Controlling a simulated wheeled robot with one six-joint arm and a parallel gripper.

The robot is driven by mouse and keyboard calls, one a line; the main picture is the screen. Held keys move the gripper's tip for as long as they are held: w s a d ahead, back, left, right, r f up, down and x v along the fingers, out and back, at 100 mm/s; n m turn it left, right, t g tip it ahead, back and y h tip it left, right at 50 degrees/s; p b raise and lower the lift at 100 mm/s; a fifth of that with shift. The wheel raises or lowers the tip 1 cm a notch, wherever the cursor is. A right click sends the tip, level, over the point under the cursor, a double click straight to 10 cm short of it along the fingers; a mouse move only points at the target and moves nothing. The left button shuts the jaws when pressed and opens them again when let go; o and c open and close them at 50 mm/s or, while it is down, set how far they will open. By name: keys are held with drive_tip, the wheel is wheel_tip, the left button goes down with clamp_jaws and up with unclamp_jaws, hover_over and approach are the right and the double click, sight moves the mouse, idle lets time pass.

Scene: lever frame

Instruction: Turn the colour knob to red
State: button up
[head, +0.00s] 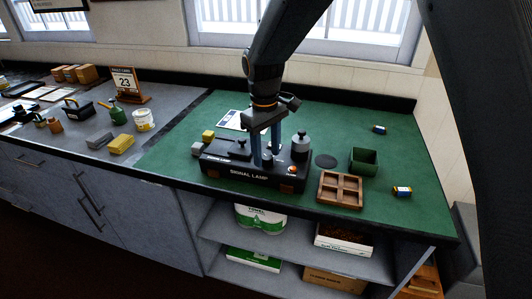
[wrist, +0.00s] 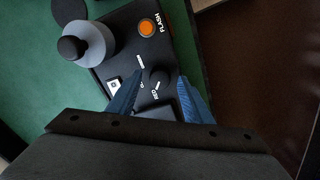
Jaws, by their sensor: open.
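The signal lamp (head: 238,172) is a black box with white lettering on the green bench top. In the wrist view its panel shows a round black knob (wrist: 160,76), with a RED label and white marks around it. An orange FLASH button (wrist: 147,27) is farther along the panel. My gripper (head: 266,160) points down over the box. In the wrist view its two blue fingers (wrist: 158,88) are open, one on each side of the knob. I cannot tell whether they touch it or which mark the knob points to. In the head view the fingers partly hide the panel.
A grey cylinder with a black top (wrist: 88,45) stands beside the FLASH button. A wooden divided tray (head: 340,189) and a green box (head: 364,161) are right of the lamp. Yellow and grey blocks are at its left. The back right of the green top is mostly clear.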

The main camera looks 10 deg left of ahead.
sight(265, 158)
wheel_tip(265, 158, up, 7)
drive_tip(key=shift+s+a+r+b, duration=0.1)
drive_tip(key=shift+s+b, duration=0.05)
drive_tip(key=shift+b, duration=0.8)
